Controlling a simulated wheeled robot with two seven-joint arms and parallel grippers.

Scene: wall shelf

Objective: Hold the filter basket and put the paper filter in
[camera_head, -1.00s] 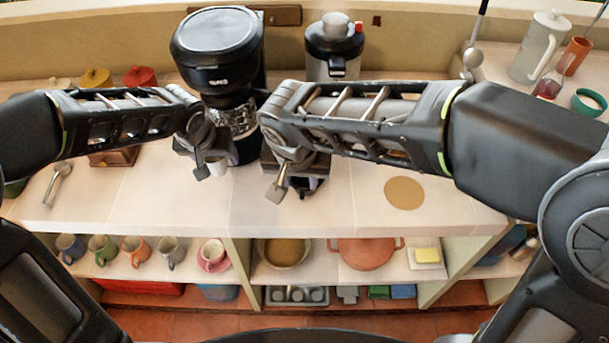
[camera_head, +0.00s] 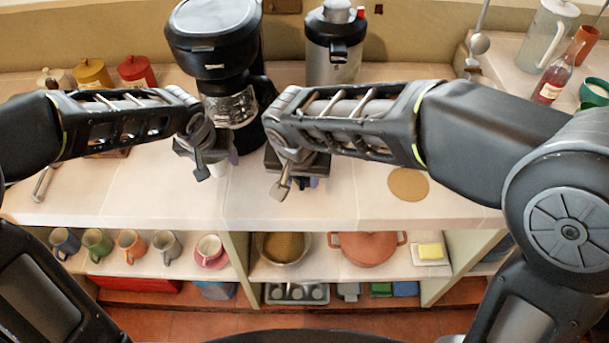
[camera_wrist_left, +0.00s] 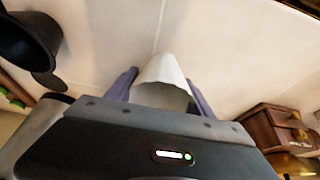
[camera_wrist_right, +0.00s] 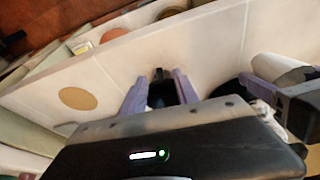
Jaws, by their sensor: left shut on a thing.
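The white paper filter (camera_wrist_left: 162,82) is a cone between the purple fingers of my left gripper (camera_wrist_left: 162,92). My left gripper also shows in the head view (camera_head: 205,168), shut on the filter above the counter. The black filter basket (camera_wrist_left: 22,45) appears at the upper left of the left wrist view, apart from the filter. In the right wrist view the dark basket (camera_wrist_right: 162,93) sits between the fingers of my right gripper (camera_wrist_right: 160,92), which looks shut on it. In the head view my right gripper (camera_head: 293,180) mostly hides the basket.
A round cork mat (camera_head: 408,184) lies on the right of the counter (camera_head: 350,205). A wooden box (camera_wrist_left: 280,125) is near my left gripper. Mugs and pans fill the shelf below.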

